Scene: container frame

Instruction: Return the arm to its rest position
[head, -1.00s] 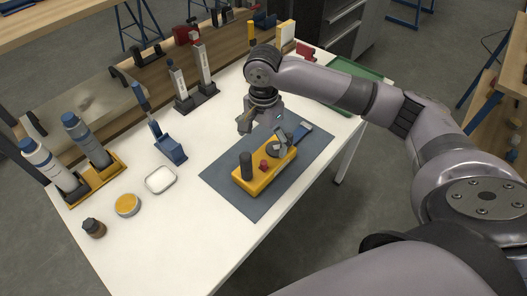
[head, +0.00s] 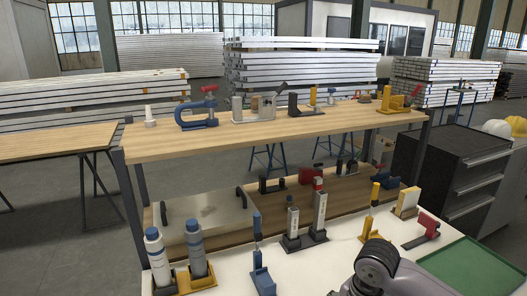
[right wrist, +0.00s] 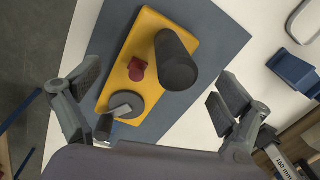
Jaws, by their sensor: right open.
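My right arm (head: 385,275) shows at the bottom of the head view, with its gripper out of that frame. In the right wrist view my right gripper (right wrist: 150,108) is open, its two fingers wide apart. Between and beyond the fingers is a yellow block (right wrist: 148,62) with a dark cylinder (right wrist: 174,60), a small red knob (right wrist: 137,69) and a grey round part (right wrist: 125,105). The block lies on a blue-grey mat (right wrist: 215,45). Nothing is held between the fingers. My left gripper is not in view.
The white table (head: 335,262) carries two bottles in a yellow holder (head: 185,281), a blue stand (head: 262,280), upright tools (head: 320,215) and a green tray (head: 470,268). A wooden shelf bench (head: 270,130) stands behind. A dark drawer cabinet (head: 455,170) is at the right.

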